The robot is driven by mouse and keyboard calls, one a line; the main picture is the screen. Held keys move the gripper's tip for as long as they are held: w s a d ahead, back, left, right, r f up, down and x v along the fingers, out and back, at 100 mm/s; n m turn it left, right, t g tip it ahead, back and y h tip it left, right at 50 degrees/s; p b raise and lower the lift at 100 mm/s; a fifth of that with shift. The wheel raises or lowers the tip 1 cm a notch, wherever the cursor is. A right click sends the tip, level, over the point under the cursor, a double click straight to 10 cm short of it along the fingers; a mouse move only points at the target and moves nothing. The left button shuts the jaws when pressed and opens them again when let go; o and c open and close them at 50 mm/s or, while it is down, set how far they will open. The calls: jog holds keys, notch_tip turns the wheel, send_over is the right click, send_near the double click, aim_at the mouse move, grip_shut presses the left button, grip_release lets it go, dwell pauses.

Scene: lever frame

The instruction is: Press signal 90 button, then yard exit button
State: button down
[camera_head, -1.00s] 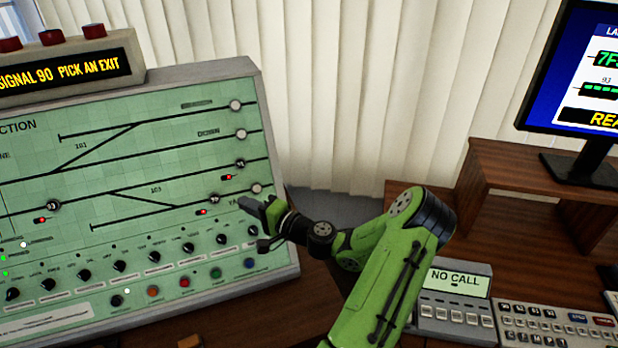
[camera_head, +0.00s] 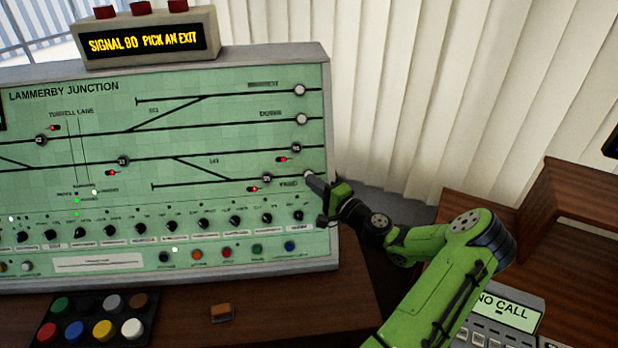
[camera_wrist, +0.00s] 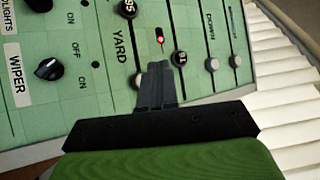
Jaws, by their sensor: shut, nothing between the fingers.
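The green control panel (camera_head: 100,195) stands at the left of the head view. The display above it (camera_head: 145,43) reads "SIGNAL 90 PICK AN EXIT". The pale yard exit button (camera_head: 309,174) sits at the right end of the line marked YARD. In the wrist view, this button (camera_wrist: 136,80) is partly hidden by my fingers. The fingers (camera_wrist: 156,70) point at the panel in the wrist view. I cannot make out a signal 90 button.
Two other pale exit buttons, the upper (camera_head: 300,90) and the one marked DOWN (camera_head: 301,119), sit above. A row of black knobs (camera_head: 235,220) lies below. A tray of coloured buttons (camera_head: 95,318) and a NO CALL unit (camera_head: 505,310) are on the desk.

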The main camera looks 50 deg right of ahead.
jog(key=shift+w+d+f+b, duration=0.2)
jog(key=shift+w+d+f, duration=0.2)
jog(key=shift+w+d, duration=0.15)
jog(key=shift+w+d+f+b, duration=0.2)
jog(key=shift+w+d+f, duration=0.2)
jog(key=shift+w, duration=0.2)
dwell(1.2)
jog(key=shift+w+d+f, duration=0.2)
jog(key=shift+w, duration=0.1)
jog(key=shift+w+d+f+b, duration=0.25)
jog(key=shift+w+b, duration=0.05)
jog(key=shift+b, duration=0.1)
dwell(0.6)
dwell(0.4)
jog(key=shift+s+a+r, duration=0.45)
jog(key=shift+s+a, duration=0.05)
jog(key=shift+s, duration=0.1)
jog(key=s+a+r, duration=0.1)
jog(key=s+a+r+p, duration=0.1)
jog(key=s, duration=0.1)
jog(key=shift+s+a+r+p, duration=0.15)
jog(key=shift+s+a+p, duration=0.05)
jog(key=shift+a+p, duration=0.15)
